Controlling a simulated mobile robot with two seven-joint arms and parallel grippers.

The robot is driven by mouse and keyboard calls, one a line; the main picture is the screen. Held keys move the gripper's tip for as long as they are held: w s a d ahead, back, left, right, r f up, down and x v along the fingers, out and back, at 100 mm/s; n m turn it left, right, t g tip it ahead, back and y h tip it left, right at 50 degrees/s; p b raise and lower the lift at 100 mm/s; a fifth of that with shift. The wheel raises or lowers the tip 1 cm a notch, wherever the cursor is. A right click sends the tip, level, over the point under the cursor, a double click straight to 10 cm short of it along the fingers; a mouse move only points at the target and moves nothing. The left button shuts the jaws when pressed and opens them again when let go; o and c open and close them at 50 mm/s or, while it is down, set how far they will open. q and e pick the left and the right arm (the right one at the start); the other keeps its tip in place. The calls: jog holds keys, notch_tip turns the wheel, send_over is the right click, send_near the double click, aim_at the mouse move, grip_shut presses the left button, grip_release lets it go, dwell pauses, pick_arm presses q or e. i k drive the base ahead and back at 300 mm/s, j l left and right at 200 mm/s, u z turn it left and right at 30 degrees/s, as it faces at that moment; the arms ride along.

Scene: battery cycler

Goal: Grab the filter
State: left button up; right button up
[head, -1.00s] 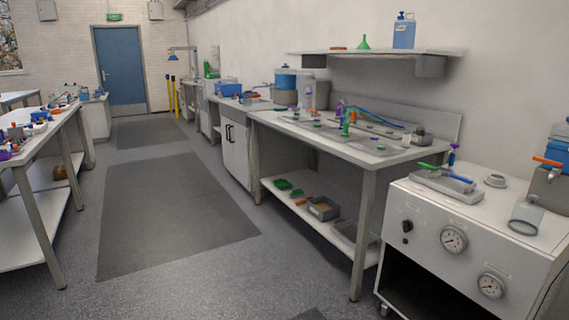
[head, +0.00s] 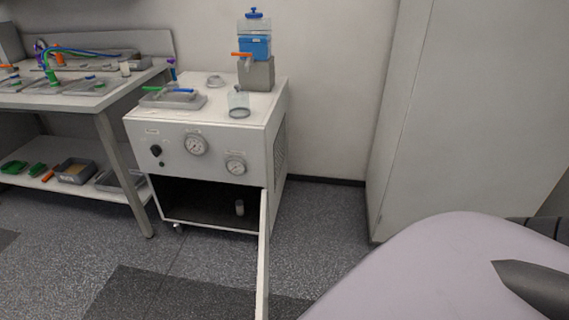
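I cannot say for certain which thing is the filter. A small pale cylinder (head: 239,207) stands upright on the floor of the open compartment in the white gauge cabinet (head: 205,150). A clear cylinder (head: 238,105) stands on the cabinet's top near its right front edge. The cabinet door (head: 264,250) is swung open and shows nearly edge-on. Neither gripper can be made out. A large pale, rounded part with a dark piece, likely my own arm, fills the lower right.
A grey tray (head: 173,100) with green and blue handled items and a blue container on a grey block (head: 256,75) sit on the cabinet. A workbench (head: 85,101) stands at left. A tall pale cabinet (head: 450,110) stands at right. Floor (head: 325,215) between the cabinets is clear.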

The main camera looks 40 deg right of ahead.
aim_at(239, 204)
jog(key=k+l+z, duration=0.2)
jog(key=z, duration=0.2)
jog(key=k+l+z, duration=0.15)
jog(key=l+z, duration=0.2)
jog(key=z, duration=1.05)
jog(key=j+z, duration=0.9)
jog(key=j, duration=0.15)
jog(key=k+j+z, duration=0.15)
jog(key=j, duration=0.2)
jog(key=k+j+z, duration=0.2)
jog(key=j, duration=0.15)
jog(key=j+z, duration=0.2)
jog(key=j, duration=0.15)
jog(key=k, duration=0.05)
